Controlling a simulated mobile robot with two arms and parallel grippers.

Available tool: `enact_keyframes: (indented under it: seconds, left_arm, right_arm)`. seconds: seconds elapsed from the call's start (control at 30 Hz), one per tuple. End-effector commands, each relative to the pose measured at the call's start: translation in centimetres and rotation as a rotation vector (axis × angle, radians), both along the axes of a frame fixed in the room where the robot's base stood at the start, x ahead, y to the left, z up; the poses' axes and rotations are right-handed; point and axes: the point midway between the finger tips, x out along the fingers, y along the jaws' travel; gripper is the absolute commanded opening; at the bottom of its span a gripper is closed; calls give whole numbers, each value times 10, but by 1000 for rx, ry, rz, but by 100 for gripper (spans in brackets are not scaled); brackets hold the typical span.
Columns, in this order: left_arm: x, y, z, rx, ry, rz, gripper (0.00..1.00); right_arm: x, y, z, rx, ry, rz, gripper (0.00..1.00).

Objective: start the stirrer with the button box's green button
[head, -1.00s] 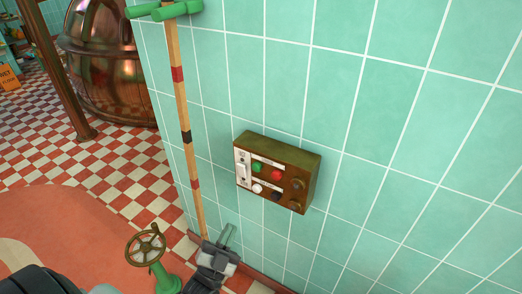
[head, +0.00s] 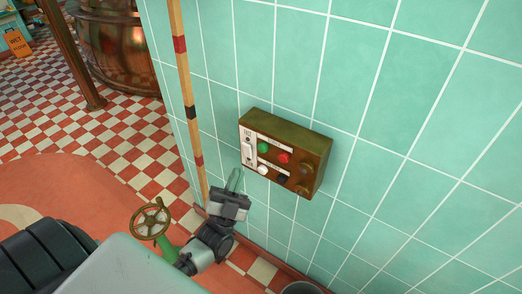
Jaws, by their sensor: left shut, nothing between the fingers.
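The button box (head: 290,129) is a brown metal box on the green tiled wall. Its front has a green button (head: 263,147), a red button (head: 283,158), a white button (head: 262,170), a dark one beside that, brown knobs at the right and a pale switch plate at the left. My left gripper (head: 235,179) is shut and empty, pointing up, just below and left of the box; I see no contact with the green button. A copper kettle (head: 115,45) stands at the back left, cut off by the frame; I cannot see a stirrer. My right gripper is out of view.
A striped wooden pole (head: 187,100) stands upright by the wall, left of the box. A handwheel (head: 150,218) on a green valve is left of my left arm. The wall right of the box is clear.

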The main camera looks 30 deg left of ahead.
Motion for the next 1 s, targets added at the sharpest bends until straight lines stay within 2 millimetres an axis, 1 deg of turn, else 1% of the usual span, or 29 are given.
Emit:
enact_keyframes:
  seconds: [0.03, 0.3, 0.5, 0.67, 1.0]
  left_arm:
    - [8, -1, -3, 0, -2, 0, 0]
    - [46, -4, -3, -1, -1, 1, 0]
    - [62, -5, -1, -1, 0, 1, 0]
    - [67, -5, -1, 0, 2, 0, 0]
    - [67, -5, -1, 0, 2, 0, 0]
  right_arm:
    - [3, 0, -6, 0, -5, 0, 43]
    - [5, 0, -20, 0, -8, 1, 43]
    - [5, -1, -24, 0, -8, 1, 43]
    - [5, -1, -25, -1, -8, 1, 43]
    - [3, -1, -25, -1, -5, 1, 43]
